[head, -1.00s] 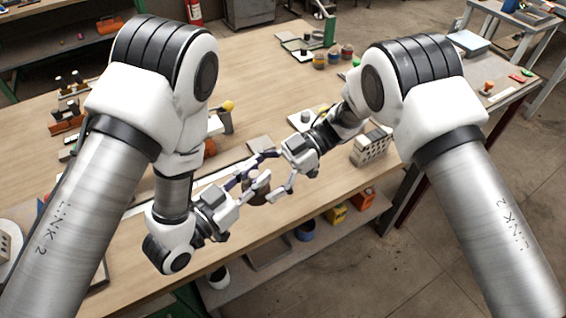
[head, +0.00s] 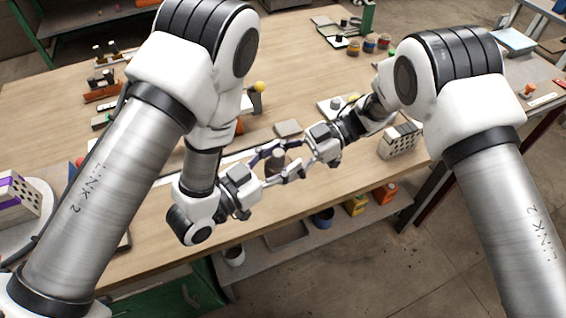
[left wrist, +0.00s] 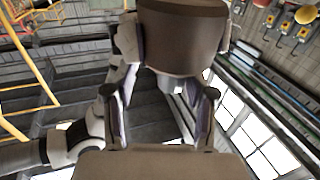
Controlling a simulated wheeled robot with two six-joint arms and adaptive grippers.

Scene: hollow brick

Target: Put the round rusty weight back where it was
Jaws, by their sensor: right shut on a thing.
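The round rusty weight (head: 278,162) is a brown cylinder with a small knob on top. It is held above the front of the bench, between my two facing grippers in the head view. My right gripper (head: 275,163) is shut on it from the right. My left gripper (head: 277,167) reaches in from the left with its fingers apart on either side of it. In the left wrist view the weight (left wrist: 185,45) fills the top middle, between the fingers. Whether the left fingers touch it is unclear. Overlapping fingers hide parts of it.
A hollow brick (head: 398,145) stands on the bench at the right. Another perforated brick (head: 15,200) sits on a round plate at the left edge. Tins (head: 383,42) stand farther back. The middle bench surface is mostly clear.

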